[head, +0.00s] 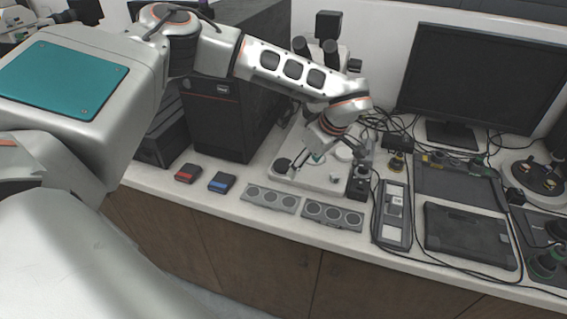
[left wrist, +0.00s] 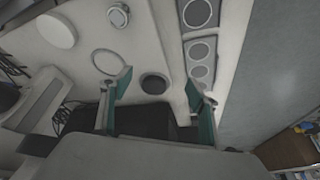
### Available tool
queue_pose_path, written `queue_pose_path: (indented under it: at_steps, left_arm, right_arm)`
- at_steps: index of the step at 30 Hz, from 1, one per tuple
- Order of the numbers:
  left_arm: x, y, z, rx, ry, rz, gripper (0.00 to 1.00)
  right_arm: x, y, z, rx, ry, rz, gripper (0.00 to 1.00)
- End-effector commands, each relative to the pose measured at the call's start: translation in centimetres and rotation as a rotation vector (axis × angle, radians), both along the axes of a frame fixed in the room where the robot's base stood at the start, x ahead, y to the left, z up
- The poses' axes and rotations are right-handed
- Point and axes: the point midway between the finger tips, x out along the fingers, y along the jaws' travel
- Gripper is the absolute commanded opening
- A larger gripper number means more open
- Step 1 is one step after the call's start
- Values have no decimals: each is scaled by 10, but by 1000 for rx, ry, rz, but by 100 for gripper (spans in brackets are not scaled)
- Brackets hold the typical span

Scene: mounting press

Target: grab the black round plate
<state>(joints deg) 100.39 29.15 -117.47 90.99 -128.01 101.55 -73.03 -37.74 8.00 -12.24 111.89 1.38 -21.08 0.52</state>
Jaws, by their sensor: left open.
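A small black round plate (head: 283,165) lies on the left end of the white press base (head: 318,183) in the head view. In the left wrist view the black plate (left wrist: 155,83) shows as a dark disc between my fingers. My left gripper (head: 306,158) is open above the press base, close to the plate and to its right in the head view. Its two teal-padded fingers (left wrist: 160,80) are spread apart and empty in the left wrist view. I cannot tell the exact height gap to the plate. My right gripper is not in view.
Two grey panels with round discs (head: 270,198) lie in front of the base. Red (head: 187,173) and blue (head: 221,182) boxes sit at left, before a black computer tower (head: 222,120). A microscope (head: 328,28) stands behind. Trays, cables and a monitor (head: 484,85) crowd the right.

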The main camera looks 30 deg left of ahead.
Motion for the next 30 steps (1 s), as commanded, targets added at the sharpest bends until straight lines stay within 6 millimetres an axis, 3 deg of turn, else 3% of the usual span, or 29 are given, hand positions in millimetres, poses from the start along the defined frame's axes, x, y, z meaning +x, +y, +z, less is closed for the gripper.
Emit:
queue_pose_path:
  at_steps: [3,9,14,24,30]
  left_arm:
    - [5,25,1,-1,1,4,60]
    - [12,51,1,-1,1,1,60]
    - [14,59,-2,-1,1,-1,60]
    - [17,74,-40,-1,3,0,60]
    - [18,77,-47,-1,0,-1,60]
  right_arm:
    - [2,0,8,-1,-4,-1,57]
    - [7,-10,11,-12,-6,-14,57]
    - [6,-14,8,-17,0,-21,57]
    - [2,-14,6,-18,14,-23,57]
    - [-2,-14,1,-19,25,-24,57]
